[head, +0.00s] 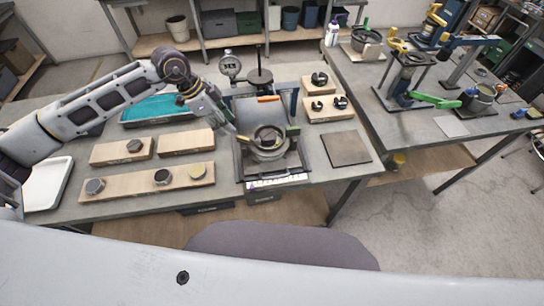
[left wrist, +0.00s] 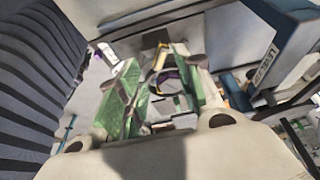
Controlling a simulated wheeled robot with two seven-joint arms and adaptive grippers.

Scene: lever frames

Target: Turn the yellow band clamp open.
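In the left wrist view a yellow piece (left wrist: 160,57) shows beyond and between my fingers, beside a dark ring. My left gripper (head: 229,119) is just up and left of the fixture. Its green-padded fingers (left wrist: 158,88) stand apart, with no clear contact on the yellow piece. My right gripper is not in view.
A dial gauge (head: 230,66) and a dark post stand behind the fixture. Wooden blocks with knobs (head: 162,177) lie to the left, and a teal tray (head: 158,110) behind them. A flat dark plate (head: 346,148) lies to the right. A second bench (head: 420,126) holds more lever fixtures.

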